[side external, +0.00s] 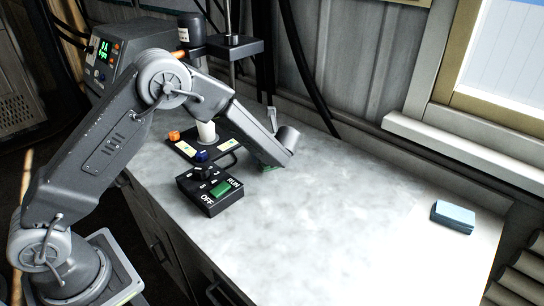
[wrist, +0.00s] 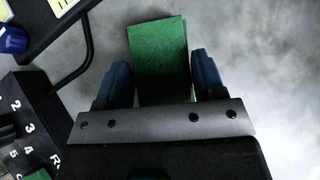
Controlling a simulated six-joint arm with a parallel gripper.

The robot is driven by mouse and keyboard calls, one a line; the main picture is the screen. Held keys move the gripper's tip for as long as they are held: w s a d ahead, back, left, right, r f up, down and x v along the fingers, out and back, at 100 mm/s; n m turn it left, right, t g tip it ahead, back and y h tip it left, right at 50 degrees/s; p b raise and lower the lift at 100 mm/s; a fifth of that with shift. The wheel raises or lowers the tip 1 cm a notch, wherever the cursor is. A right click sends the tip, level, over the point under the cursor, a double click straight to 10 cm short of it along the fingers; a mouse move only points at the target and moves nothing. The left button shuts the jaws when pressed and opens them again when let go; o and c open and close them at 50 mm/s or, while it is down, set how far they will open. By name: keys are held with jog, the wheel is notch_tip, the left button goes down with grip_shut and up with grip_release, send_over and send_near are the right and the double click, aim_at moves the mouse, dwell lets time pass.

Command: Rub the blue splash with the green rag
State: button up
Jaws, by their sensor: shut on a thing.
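The green rag (wrist: 158,42) is a flat rectangular piece. In the wrist view it sits between the two blue fingers of my gripper (wrist: 162,80), which is shut on it. In the side view my gripper (side external: 272,156) is low over the worktop, and only a small green edge of the rag (side external: 268,167) shows beneath it. I cannot tell whether the rag touches the worktop. I see no blue splash on the visible worktop in either view; the area beneath the rag and gripper is hidden.
A light blue block (side external: 453,217) lies at the far right. A disperser stand (side external: 235,46) is behind.

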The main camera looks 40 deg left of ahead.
jog(key=shift+a+r, duration=0.1)
jog(key=shift+a, duration=0.2)
jog(key=shift+r, duration=4)
